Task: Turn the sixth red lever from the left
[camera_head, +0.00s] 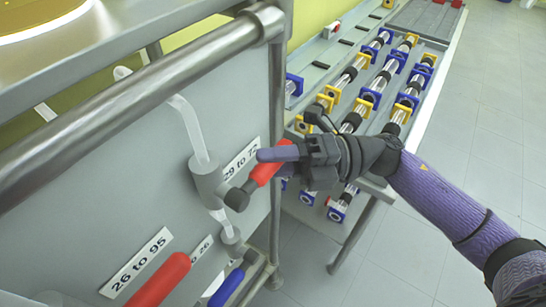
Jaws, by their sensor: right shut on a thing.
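A red lever (262,174) sticks out from a grey valve body (207,182) on the grey panel. My right gripper (278,161) reaches in from the right and is shut on this red lever; its fingers hide the lever's outer end. A second red lever (160,282) is at the bottom left, nearer to the camera and apart from the gripper. The lever's place in the row cannot be told from this view. My left gripper is out of view.
A blue lever (227,288) sits low on the panel. A metal rail (130,88) runs along the panel's top. Behind my right gripper, a low bench holds several glass tubes with blue and yellow end blocks (369,98). The tiled floor (475,110) at the right is clear.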

